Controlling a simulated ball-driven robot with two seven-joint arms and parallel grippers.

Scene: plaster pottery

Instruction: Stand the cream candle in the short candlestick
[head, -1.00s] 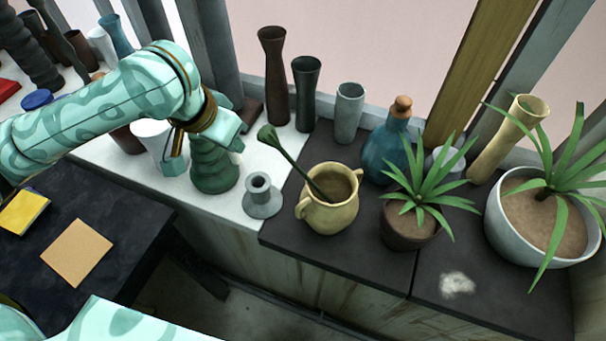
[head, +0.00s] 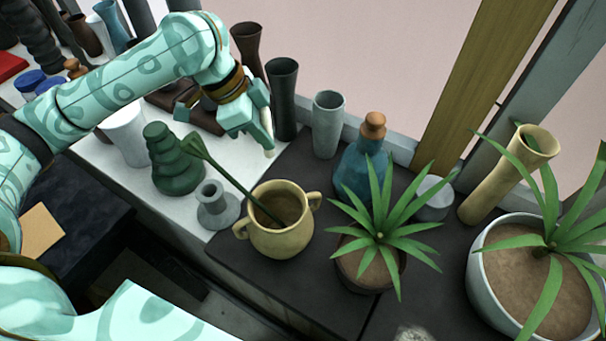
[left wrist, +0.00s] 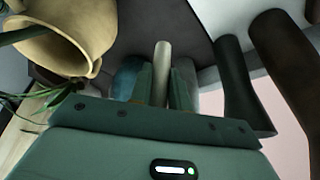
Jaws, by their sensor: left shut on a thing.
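The cream candle (head: 267,130) is held in my left gripper (head: 250,118) and tilts steeply, its lower end just above the worktop. In the left wrist view the candle (left wrist: 162,62) sticks out between the two fingers of the left gripper (left wrist: 162,84), which are shut on it. The short candlestick (head: 215,208) is grey with a wide foot and an open socket. It stands upright on the white worktop, to the left of and nearer than the candle, apart from it. My right gripper is not in view.
A two-handled yellow pot (head: 282,240) with a long green ladle (head: 222,175) leaning out stands right of the candlestick. A green ridged vase (head: 172,165) stands left. Dark vases (head: 282,98), a grey cup (head: 327,125) and a blue bottle (head: 362,165) stand behind.

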